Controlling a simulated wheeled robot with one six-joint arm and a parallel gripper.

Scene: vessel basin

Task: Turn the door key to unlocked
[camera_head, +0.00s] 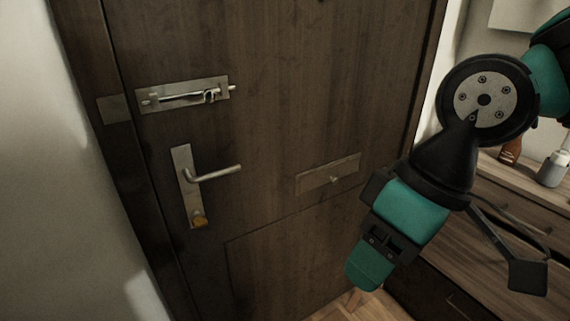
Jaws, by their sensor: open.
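The door key (200,221) is a small brass-coloured piece at the bottom of the metal handle plate (183,165), on the left side of the dark wooden door (280,90). Its exact angle is too small to tell. The lever handle (217,174) sits just above it and points right. My gripper (448,272) is at the lower right, in front of the door's right edge and the drawers, well apart from the key. It is open, and I see nothing held in it. Part of it is hidden by my own wrist.
A metal slide bolt (188,94) is above the handle. A flat metal plate with a small knob (330,176) is at mid-door. Wooden drawers (520,225) stand at right, with a brown bottle (510,151) on top. The space before the handle is clear.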

